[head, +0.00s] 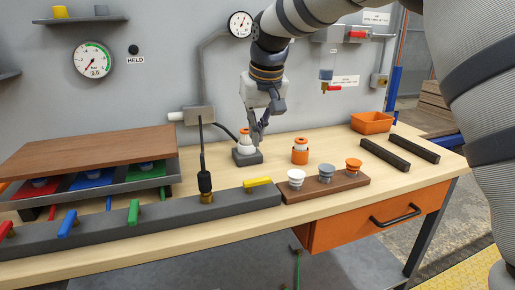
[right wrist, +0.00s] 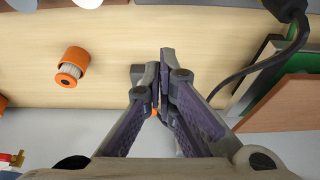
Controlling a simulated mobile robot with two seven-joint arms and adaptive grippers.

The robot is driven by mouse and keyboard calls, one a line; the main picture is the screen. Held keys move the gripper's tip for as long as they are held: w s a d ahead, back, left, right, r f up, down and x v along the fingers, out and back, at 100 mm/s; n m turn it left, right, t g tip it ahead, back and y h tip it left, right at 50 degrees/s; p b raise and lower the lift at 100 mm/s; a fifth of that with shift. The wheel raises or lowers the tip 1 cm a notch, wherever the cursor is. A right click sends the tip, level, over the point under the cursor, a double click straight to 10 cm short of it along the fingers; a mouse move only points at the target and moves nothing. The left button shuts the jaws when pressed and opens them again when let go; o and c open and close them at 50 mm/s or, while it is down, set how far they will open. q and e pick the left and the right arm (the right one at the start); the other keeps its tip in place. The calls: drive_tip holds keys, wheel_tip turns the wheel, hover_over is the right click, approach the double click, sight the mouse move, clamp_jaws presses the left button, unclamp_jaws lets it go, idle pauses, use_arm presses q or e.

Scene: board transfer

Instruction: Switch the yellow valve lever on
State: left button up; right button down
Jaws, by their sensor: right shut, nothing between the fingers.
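The yellow valve lever (head: 257,182) sits at the right end of a long dark bar (head: 165,215) on the workbench. It lies roughly along the bar, while the red (head: 6,229), blue (head: 67,224) and green (head: 133,212) levers point across it. My right gripper (head: 262,130) is shut and empty, pointing down beside a white and orange bottle on a grey block, behind the yellow lever and apart from it. Its fingers also show closed in the right wrist view (right wrist: 165,60); the yellow lever does not show there. My left gripper is not in view.
The white and orange bottle (head: 245,142) stands close to my right fingers. An upright black hose fitting (head: 205,183) rises from the bar, left of the yellow lever. A brown rack (head: 338,188) with three knobs lies to the right. An orange container (head: 300,155) stands behind it.

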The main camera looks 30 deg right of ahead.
sight(257, 182)
drive_tip(key=x, duration=0.8)
drive_tip(key=shift+f+b, duration=0.2)
drive_tip(key=shift+b, duration=0.15)
drive_tip(key=shift+s+f, duration=0.1)
drive_tip(key=shift+s, duration=0.1)
drive_tip(key=shift+s+a+r+p, duration=0.15)
drive_tip(key=shift+s+r+p, duration=0.1)
drive_tip(key=shift+s+p, duration=0.25)
drive_tip(key=shift+s+a+r+p, duration=0.15)
drive_tip(key=shift+s+r+p, duration=0.1)
drive_tip(key=shift+s, duration=0.45)
drive_tip(key=shift+s+a+f, duration=0.1)
drive_tip(key=shift+s+f, duration=0.05)
drive_tip(key=shift+s, duration=0.2)
drive_tip(key=shift+s+f, duration=0.15)
drive_tip(key=shift+f, duration=0.2)
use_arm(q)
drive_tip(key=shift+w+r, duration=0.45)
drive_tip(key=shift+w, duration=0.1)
